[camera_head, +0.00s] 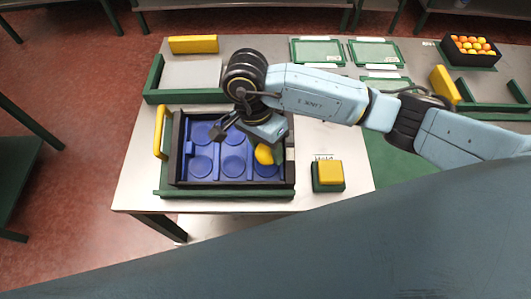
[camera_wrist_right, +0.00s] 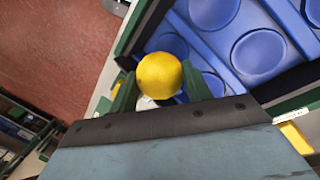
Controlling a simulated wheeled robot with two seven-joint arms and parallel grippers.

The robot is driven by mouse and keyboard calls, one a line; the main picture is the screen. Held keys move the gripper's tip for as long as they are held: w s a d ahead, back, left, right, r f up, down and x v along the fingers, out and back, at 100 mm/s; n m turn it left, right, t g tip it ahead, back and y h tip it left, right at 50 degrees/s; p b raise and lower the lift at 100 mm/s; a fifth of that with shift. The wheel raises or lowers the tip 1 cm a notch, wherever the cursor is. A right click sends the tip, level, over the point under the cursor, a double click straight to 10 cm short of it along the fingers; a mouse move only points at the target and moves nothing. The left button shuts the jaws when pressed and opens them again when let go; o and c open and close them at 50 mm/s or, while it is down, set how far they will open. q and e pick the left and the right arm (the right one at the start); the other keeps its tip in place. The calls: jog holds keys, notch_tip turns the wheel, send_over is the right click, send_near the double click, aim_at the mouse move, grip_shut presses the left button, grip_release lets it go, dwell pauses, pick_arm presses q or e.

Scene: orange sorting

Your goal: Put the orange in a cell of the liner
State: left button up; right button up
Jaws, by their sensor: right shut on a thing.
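The orange (camera_head: 264,154) is yellow-orange and round. My right gripper (camera_head: 268,148) is shut on it, and the wrist view shows the orange (camera_wrist_right: 158,76) between the two green fingers. The blue liner (camera_head: 215,133) has several round cells and lies in a dark crate (camera_head: 176,150). The gripper and orange are over the liner's right side, near its front right cell. In the wrist view the liner (camera_wrist_right: 300,35) lies beyond the orange, its visible cells empty. Whether the orange touches the liner cannot be told. My left gripper is not in view.
The crate sits in a green-edged tray (camera_head: 225,194) with a yellow handle (camera_head: 161,132) at left. A yellow block on a green base (camera_head: 329,173) stands to the right. A box of several fruits (camera_head: 470,47) is at the back right. Bare table lies around the block.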

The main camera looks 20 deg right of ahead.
aim_at(266, 157)
jog(key=shift+w+a+x, duration=0.1)
jog(key=shift+w+x, duration=0.1)
jog(key=shift+x, duration=0.8)
jog(key=shift+w+a+x, duration=0.15)
jog(key=shift+w+x, duration=0.05)
jog(key=shift+x, duration=0.8)
jog(key=shift+w+f, duration=0.1)
jog(key=shift+f, duration=0.1)
jog(key=o, duration=0.8)
jog(key=shift+r, duration=0.1)
jog(key=v, duration=1.2)
